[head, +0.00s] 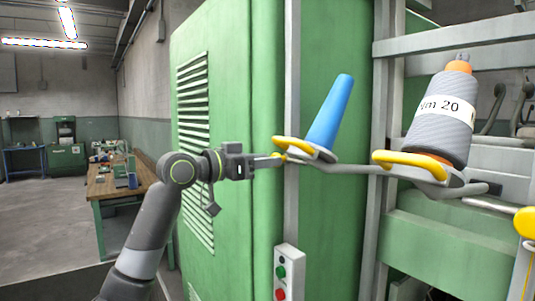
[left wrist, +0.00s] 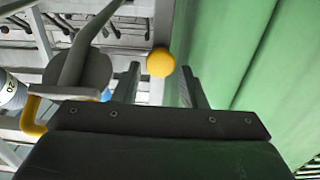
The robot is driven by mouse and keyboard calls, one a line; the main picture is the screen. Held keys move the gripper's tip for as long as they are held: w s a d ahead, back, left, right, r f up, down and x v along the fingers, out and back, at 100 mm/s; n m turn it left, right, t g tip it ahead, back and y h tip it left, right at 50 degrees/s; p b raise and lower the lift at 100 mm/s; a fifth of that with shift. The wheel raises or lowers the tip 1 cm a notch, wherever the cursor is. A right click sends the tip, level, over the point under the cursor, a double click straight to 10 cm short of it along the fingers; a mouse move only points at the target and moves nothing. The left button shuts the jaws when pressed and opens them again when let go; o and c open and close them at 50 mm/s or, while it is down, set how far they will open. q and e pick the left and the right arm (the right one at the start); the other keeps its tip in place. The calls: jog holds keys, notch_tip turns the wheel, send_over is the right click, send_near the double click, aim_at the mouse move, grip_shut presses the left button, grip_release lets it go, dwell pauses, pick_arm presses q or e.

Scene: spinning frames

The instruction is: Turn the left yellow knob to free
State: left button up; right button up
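The left yellow knob is a round yellow ball in the left wrist view (left wrist: 160,63), just past and between my fingertips. In the head view only a small yellow bit of it (head: 280,157) shows at the ends of my fingers, below a yellow curved handle (head: 292,144). My left gripper (head: 276,160) reaches in from the left, level with the knob. In the left wrist view its two fingers (left wrist: 160,88) stand apart with nothing gripped. I cannot tell whether they touch the knob. My right gripper is not in view.
A blue cone (head: 331,112) stands tilted on the left holder. A grey yarn cone (head: 441,122) sits on the right holder with a yellow handle (head: 410,162). Another yellow knob (head: 526,222) is at the right edge. A green cabinet (head: 225,60) and a button box (head: 288,270) are close by.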

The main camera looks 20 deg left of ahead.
pick_arm(q)
jog(key=shift+w+d, duration=0.4)
jog(key=shift+w, duration=0.1)
jog(key=c, duration=0.7)
jog(key=shift+o, duration=0.2)
jog(key=shift+s+d+f+m+b, duration=0.15)
jog(key=shift+m+b, duration=0.25)
jog(key=shift+m, duration=4.05)
jog(key=shift+w+a+f+m+b, duration=0.1)
jog(key=shift+m+b, duration=0.25)
jog(key=shift+m, duration=4.1)
